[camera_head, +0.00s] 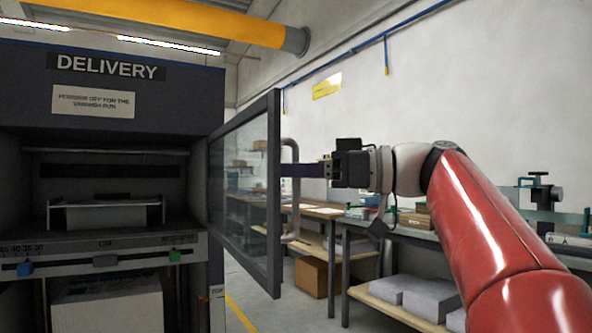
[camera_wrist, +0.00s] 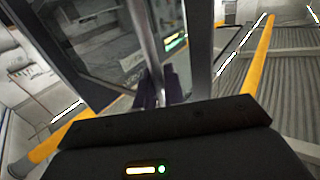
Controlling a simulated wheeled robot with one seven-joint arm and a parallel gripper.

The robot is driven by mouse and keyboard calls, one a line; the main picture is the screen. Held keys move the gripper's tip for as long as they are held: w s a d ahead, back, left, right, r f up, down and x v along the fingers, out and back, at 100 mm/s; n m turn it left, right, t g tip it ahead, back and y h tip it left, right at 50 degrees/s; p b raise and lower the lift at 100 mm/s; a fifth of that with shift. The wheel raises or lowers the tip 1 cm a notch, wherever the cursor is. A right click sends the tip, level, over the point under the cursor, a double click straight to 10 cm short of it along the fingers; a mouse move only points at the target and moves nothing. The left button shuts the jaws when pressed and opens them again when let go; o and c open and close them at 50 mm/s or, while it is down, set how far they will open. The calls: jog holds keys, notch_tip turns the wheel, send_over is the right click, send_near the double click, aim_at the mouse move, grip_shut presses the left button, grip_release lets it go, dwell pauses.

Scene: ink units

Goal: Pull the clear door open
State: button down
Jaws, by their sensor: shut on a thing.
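The clear door (camera_head: 245,172) is a see-through pane in a dark frame, hinged at the right side of the dark delivery unit (camera_head: 112,30). It stands swung out from the unit's front. A grey bar handle (camera_head: 289,218) runs upright on its outer edge. My gripper (camera_head: 289,171) is shut on the handle at mid height, reaching in from the right. In the wrist view the door (camera_wrist: 112,38) fills the upper left, and the dark fingers (camera_wrist: 158,88) close around the handle bar (camera_wrist: 146,40). The exact finger contact is partly hidden.
Workbenches (camera_head: 405,228) with boxes and tools line the wall behind the door and arm. A cardboard box (camera_head: 312,276) sits under a bench. The unit's open bay holds a small stand (camera_head: 105,214) with paper. A yellow pipe (camera_head: 190,20) runs overhead.

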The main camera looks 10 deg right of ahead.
jog(key=c, duration=1.6)
grip_release()
jog(key=shift+c, duration=0.2)
jog(key=v, duration=0.7)
jog(key=shift+d, duration=0.35)
jog(key=shift+s, duration=0.15)
